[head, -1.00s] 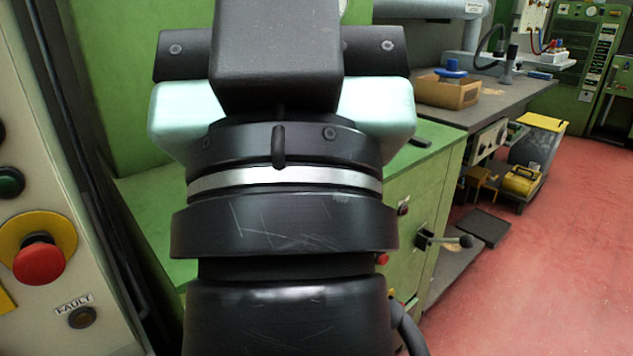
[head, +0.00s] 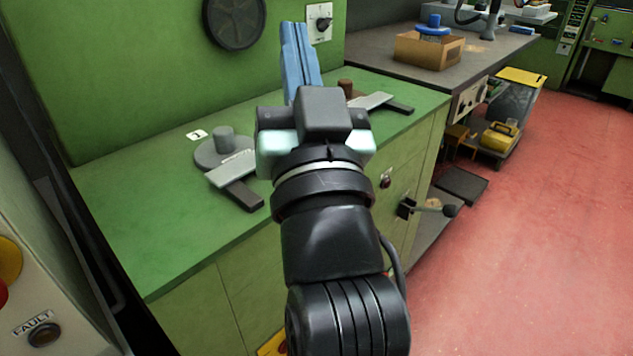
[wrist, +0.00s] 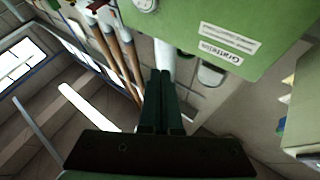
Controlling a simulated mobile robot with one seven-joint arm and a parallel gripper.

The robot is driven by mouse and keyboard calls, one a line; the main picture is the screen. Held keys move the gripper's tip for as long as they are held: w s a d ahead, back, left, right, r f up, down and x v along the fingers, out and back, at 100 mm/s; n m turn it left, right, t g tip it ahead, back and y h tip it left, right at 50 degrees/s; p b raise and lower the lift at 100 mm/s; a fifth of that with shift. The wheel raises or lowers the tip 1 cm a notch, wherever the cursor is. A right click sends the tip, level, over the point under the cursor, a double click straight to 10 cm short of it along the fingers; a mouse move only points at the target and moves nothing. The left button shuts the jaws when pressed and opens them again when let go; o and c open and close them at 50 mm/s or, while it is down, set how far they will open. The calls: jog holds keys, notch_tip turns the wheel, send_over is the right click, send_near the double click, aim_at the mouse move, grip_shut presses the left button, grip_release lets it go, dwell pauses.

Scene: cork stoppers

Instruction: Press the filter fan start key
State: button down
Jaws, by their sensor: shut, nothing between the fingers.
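My gripper (head: 293,27) is shut and empty. In the head view, its blue fingers lie side by side and point up and away over the green bench. In the wrist view, the fingers (wrist: 161,75) are together, dark, with nothing between them. I cannot pick out a key marked for the filter fan. A plate with a black rotary knob (head: 320,23) is on the green upright panel, just right of the fingertips in the picture. A dark red button (head: 385,181) is on the bench's front. A FAULT lamp (head: 45,334) is on the pale panel at lower left.
The green bench top (head: 130,215) carries a grey disc fixture (head: 222,150) left of my arm. A black round grille (head: 234,20) is on the panel. A lever (head: 432,208) sticks out from the bench front. A cardboard box (head: 428,50) stands farther back. Red floor is open at right.

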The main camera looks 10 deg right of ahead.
jog(key=w+d+f+m+g+p, duration=0.1)
jog(key=d+f+m+g, duration=0.15)
jog(key=f, duration=0.45)
jog(key=w+d+f+m+g+h+p, duration=0.15)
jog(key=d+f, duration=0.25)
jog(key=f, duration=0.4)
jog(key=w+d+f+m+g+y, duration=0.1)
jog(key=w+d+f+m, duration=0.15)
jog(key=f, duration=0.45)
jog(key=s+d+f+m+g+p, duration=0.1)
jog(key=s+d+f+m, duration=0.1)
jog(key=f, duration=0.7)
jog(key=s+d+f+m+g+h+p, duration=0.1)
jog(key=s+d+f+m+g, duration=0.1)
jog(key=s+f, duration=0.4)
notch_tip(320, 180, down, 3)
jog(key=shift+d+f+m, duration=0.1)
jog(key=shift+d+m, duration=0.45)
jog(key=shift+d, duration=0.55)
jog(key=shift+h, duration=0.25)
jog(key=w+a+p, duration=0.3)
jog(key=w+a, duration=0.2)
jog(key=w, duration=0.2)
jog(key=shift+a, duration=0.25)
jog(key=shift+w+a, duration=0.2)
jog(key=shift+w, duration=0.1)
